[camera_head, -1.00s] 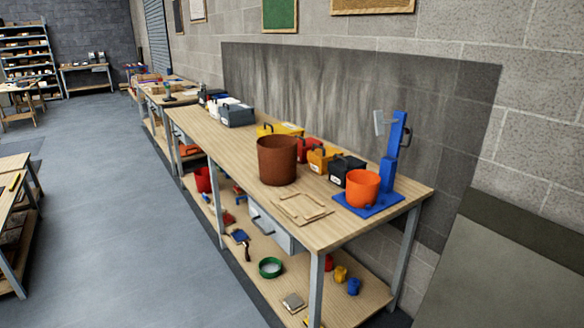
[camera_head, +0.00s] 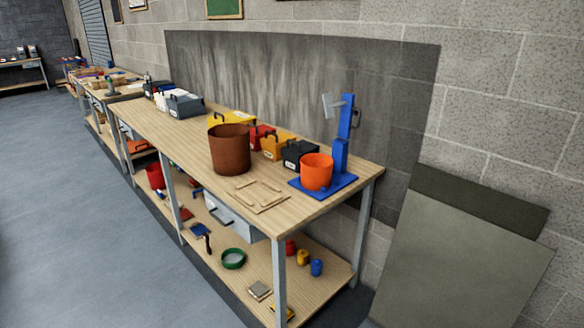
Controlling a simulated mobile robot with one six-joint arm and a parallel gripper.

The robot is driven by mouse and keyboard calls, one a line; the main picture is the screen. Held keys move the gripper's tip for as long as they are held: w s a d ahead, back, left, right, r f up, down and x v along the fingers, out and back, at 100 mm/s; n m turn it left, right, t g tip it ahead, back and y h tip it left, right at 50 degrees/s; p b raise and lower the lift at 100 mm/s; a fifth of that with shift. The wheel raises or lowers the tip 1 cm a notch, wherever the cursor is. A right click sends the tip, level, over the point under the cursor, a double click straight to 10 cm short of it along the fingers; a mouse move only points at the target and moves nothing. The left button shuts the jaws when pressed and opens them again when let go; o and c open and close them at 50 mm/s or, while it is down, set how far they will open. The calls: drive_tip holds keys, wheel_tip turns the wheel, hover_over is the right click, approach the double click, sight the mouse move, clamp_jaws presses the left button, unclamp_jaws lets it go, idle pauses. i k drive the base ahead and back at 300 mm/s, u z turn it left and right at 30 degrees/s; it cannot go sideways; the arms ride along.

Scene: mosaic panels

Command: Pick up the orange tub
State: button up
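The orange tub (camera_head: 316,173) stands upright on the blue base plate (camera_head: 341,186) of a blue stand (camera_head: 345,135), at the near right end of the wooden workbench (camera_head: 205,178). The stand's upright post rises behind and to the right of the tub. A larger rust-brown bucket (camera_head: 229,152) stands to the tub's left on the same bench top. My gripper is not in view.
A black toolbox (camera_head: 299,155) sits close behind the tub, with yellow and red boxes beyond. Flat wooden pieces (camera_head: 258,195) lie in front of the bucket. Grey panels (camera_head: 460,255) lean at the right. The floor (camera_head: 90,240) left of the bench is clear.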

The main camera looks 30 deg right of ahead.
sight(316, 169)
drive_tip(key=z, duration=1)
drive_tip(key=k, duration=0.15)
drive_tip(key=u, duration=2.95)
drive_tip(key=k, duration=0.15)
drive_tip(key=u, duration=1.75)
drive_tip(key=k, duration=0.75)
drive_tip(key=u, duration=0.4)
